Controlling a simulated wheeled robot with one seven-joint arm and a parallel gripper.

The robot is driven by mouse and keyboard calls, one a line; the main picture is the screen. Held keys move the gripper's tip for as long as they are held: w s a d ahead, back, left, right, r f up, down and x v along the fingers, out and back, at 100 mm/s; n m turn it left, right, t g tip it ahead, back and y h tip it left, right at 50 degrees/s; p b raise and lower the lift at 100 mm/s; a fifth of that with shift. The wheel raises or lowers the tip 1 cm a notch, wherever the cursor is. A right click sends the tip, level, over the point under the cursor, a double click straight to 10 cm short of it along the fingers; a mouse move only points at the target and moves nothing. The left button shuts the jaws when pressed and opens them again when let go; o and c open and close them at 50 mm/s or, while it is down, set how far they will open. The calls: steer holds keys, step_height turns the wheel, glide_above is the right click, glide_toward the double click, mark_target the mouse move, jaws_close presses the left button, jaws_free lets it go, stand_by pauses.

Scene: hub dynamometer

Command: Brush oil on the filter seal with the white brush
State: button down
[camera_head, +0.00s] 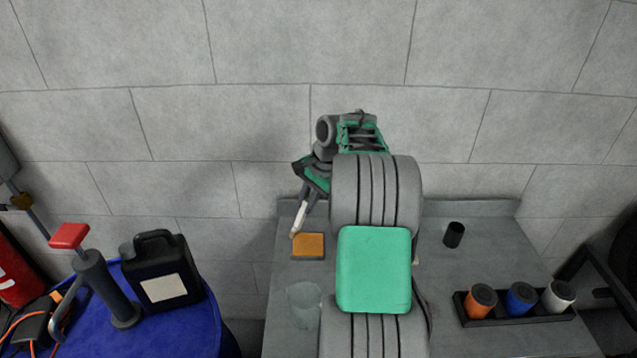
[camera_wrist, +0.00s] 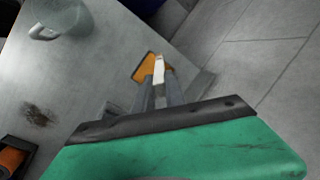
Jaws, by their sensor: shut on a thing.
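My gripper (camera_head: 305,196) is shut on the white brush (camera_head: 299,219), which points down and slightly left near the bench's back left. In the wrist view the pale brush (camera_wrist: 159,69) sticks out between the fingers of my gripper (camera_wrist: 160,88). Its tip shows close to an orange block (camera_head: 308,242); I cannot tell whether they touch. Orange (camera_head: 483,298), blue (camera_head: 520,297) and white (camera_head: 559,294) canisters, apparently filters, stand in a black rack at the right. I cannot make out which carries the seal. A small black cylinder (camera_head: 453,235) stands behind them.
A clear glass jug (camera_head: 303,303) stands at the bench's left, in front of the orange block. A blue drum (camera_head: 170,335) further left carries a black jug (camera_head: 160,275) and a red-handled pump (camera_head: 100,280). The wall rises close behind the bench.

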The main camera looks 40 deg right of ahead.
steer(key=d+f+m+b, duration=0.2)
steer(key=d+f+b, duration=0.2)
steer(key=f+b, duration=0.2)
steer(key=shift+s+d+m+t+b, duration=0.25)
steer(key=shift+s+m+t+b, duration=0.05)
steer(key=shift+s+t+b, duration=0.1)
steer(key=shift+f, duration=0.55)
stand_by(0.9)
steer(key=shift+f+p, duration=0.1)
steer(key=shift+p, duration=0.2)
stand_by(1.5)
step_height(320, 180, up, 7)
steer(key=p, duration=0.7)
stand_by(0.6)
